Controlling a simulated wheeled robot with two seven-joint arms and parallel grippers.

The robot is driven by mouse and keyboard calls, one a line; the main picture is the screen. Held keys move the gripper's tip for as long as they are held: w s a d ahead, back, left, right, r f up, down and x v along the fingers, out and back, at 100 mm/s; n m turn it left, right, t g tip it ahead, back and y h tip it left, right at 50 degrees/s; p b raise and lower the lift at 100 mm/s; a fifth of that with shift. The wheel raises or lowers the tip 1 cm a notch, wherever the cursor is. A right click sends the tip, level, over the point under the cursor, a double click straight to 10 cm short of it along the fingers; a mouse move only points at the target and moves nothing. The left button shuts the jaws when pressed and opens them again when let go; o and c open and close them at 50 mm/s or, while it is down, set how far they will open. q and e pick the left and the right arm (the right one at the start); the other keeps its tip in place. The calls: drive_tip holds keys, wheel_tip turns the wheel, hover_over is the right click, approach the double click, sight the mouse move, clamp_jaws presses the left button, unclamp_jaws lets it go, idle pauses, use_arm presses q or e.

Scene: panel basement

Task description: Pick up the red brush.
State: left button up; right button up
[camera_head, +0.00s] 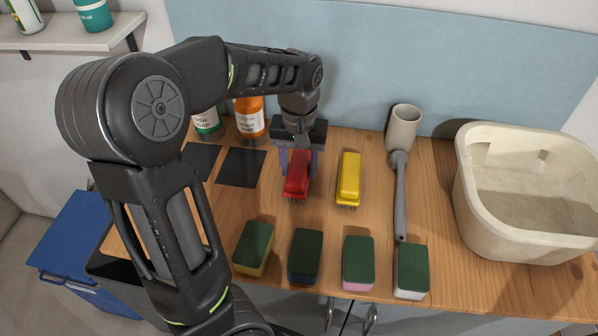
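The red brush (296,183) lies on the wooden counter left of the middle, bristles down. My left gripper (298,164) is over its far end, pointing down, with one finger on each side of the brush. Whether the fingers touch the brush cannot be told from this view. My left arm comes in from the left and hides part of the counter. My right gripper is not in view.
A yellow brush (348,179) lies just right of the red one. Several sponges, including a pink-based one (358,263), line the front edge. Soap bottles (250,117) stand behind.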

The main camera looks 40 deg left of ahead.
sight(299, 164)
use_arm(q)
clamp_jaws()
idle(0.3)
wheel_tip(299, 164, up, 10)
drive_tip(key=shift+r, duration=0.1)
idle(0.4)
idle(0.4)
drive_tip(key=shift+o, duration=0.5)
unclamp_jaws()
drive_tip(key=c, duration=0.7)
